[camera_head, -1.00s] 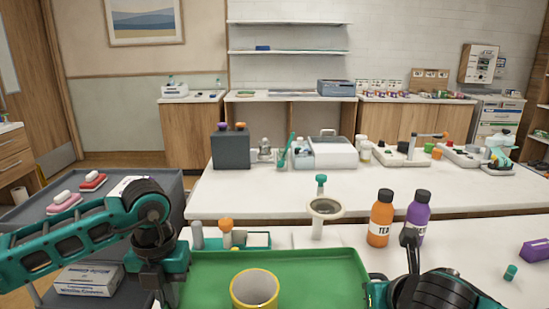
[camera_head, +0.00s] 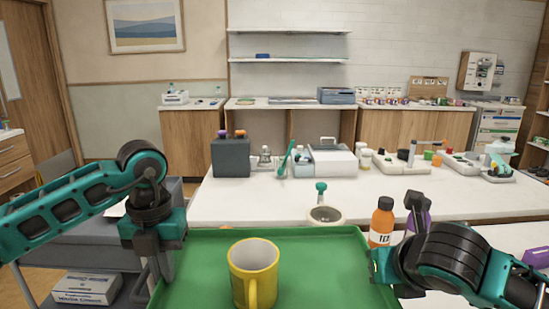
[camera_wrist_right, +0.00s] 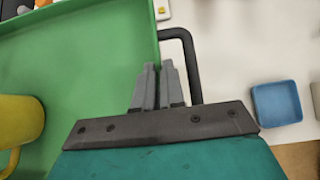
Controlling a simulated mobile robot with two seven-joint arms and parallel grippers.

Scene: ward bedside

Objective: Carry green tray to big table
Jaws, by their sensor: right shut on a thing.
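The green tray (camera_head: 325,262) is level in front of me at the bottom of the head view; its near edge is out of view. A yellow mug (camera_head: 254,272) stands upright on it. My left gripper (camera_head: 163,268) is shut at the tray's left edge. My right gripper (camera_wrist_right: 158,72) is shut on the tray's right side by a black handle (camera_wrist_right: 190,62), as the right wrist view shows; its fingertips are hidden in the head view. A long white table (camera_head: 235,200), likely the big table, lies beyond the tray.
An orange bottle (camera_head: 382,225) and a purple bottle, partly hidden by my right arm, stand past the tray's right corner. A grey box (camera_head: 230,157) and several devices line the white table's far side. A blue dish (camera_wrist_right: 276,103) lies right of the tray. A grey cart stands left.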

